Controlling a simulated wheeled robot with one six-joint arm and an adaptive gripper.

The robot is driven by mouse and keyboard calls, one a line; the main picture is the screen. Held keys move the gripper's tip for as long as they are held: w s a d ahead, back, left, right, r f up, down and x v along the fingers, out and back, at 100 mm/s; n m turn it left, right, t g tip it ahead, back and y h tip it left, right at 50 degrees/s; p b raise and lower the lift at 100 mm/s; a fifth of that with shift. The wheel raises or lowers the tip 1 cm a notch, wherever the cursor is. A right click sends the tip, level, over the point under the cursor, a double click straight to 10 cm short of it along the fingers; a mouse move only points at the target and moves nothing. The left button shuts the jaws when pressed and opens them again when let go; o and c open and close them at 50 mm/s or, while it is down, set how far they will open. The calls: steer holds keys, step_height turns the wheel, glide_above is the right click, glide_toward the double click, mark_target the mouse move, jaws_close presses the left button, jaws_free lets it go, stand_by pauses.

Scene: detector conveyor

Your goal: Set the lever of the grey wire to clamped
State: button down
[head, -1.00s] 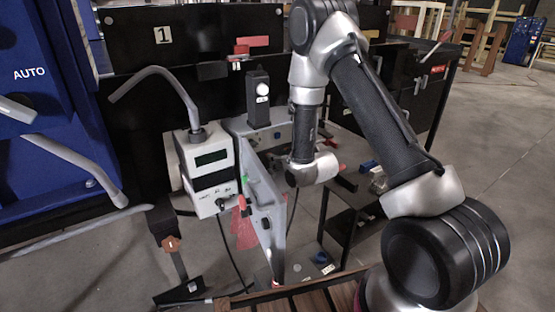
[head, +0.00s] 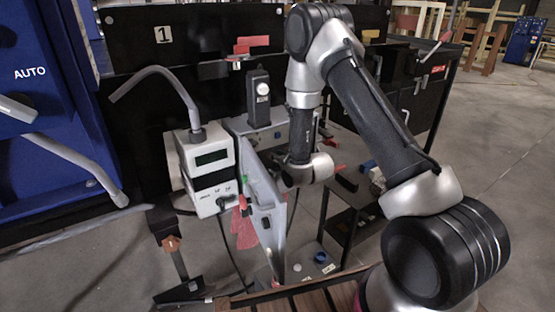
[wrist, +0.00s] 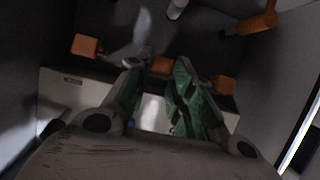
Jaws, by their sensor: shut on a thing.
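In the wrist view the two green-padded fingers of my gripper (wrist: 158,80) reach forward, with a small gap between them. The middle orange lever (wrist: 160,66) shows in that gap, and the fingers appear shut on it; the contact itself is unclear. Another orange lever (wrist: 87,45) stands to the left and one more (wrist: 222,84) to the right of the fingers. I cannot pick out the grey wire or tell which lever is its own. In the head view my fingers are hidden behind the grey upright panel (head: 266,205).
A white instrument box (head: 208,165) with a dark screen stands left of the panel. A black post (head: 258,97) with a white knob stands behind it. An orange part (wrist: 255,22) shows at the wrist view's upper right. Open floor (head: 480,130) lies to the right.

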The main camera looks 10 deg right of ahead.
steer(key=shift+f+t+y, duration=0.55)
steer(key=shift+f+t, duration=0.55)
steer(key=shift+t, duration=0.6)
steer(key=shift+f+t+y, duration=0.55)
steer(key=shift+f+t, duration=0.5)
steer(key=shift+t, duration=0.65)
steer(key=shift+w, duration=0.1)
steer(key=c, duration=1.2)
jaws_free()
steer(key=shift+c, duration=0.2)
step_height(320, 180, up, 10)
